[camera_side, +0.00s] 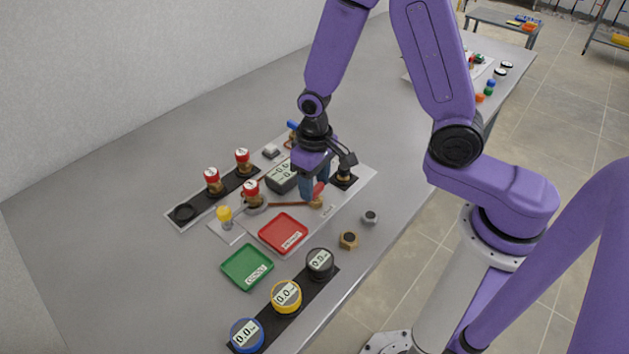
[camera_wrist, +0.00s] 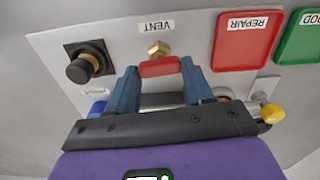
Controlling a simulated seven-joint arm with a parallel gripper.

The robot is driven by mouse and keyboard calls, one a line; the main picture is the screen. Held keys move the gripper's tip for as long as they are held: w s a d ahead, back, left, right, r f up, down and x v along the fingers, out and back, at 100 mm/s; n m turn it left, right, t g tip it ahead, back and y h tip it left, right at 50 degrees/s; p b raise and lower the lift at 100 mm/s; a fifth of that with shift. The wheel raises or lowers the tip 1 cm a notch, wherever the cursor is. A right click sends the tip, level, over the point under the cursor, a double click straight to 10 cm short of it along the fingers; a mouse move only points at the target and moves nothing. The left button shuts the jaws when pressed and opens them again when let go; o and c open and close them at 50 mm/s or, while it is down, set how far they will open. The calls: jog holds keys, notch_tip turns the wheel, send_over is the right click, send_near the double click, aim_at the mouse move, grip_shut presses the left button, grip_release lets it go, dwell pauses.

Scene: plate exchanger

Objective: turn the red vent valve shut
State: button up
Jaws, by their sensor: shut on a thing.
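The red vent valve has a red handle (camera_side: 319,189) on a brass body (camera_side: 316,202), near the front edge of the light panel in the side view. In the wrist view its red handle (camera_wrist: 160,67) lies crosswise between my fingers, with the brass fitting (camera_wrist: 158,48) just beyond and the VENT label (camera_wrist: 156,26) past that. My gripper (camera_side: 314,186) points down over the valve. In the wrist view my gripper (camera_wrist: 160,72) has one blue finger at each end of the handle, shut on it. The lower valve body is partly hidden by the handle and fingers.
A black knob (camera_wrist: 80,70) stands close left of the valve in the wrist view. A red REPAIR tray (camera_side: 283,233) and green tray (camera_side: 247,267) lie nearby. Red-capped fittings (camera_side: 242,156), a yellow knob (camera_side: 224,213) and dial gauges (camera_side: 286,296) stand around. The bench's left side is clear.

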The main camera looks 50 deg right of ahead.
aim_at(315, 186)
jog(key=shift+w+m, duration=0.1)
jog(key=shift+m, duration=0.5)
jog(key=o, duration=1)
jog(key=shift+o, duration=0.2)
notch_tip(315, 186, up, 17)
jog(key=shift+r, duration=0.2)
jog(key=s+d+f+n, duration=0.1)
jog(key=s+d+n, duration=0.1)
jog(key=s+n, duration=0.4)
jog(key=s+d+f+n, duration=0.2)
jog(key=s+n, duration=0.4)
jog(key=s, duration=0.7)
jog(key=shift+s+f+n, duration=0.2)
jog(key=shift+s+n, duration=0.2)
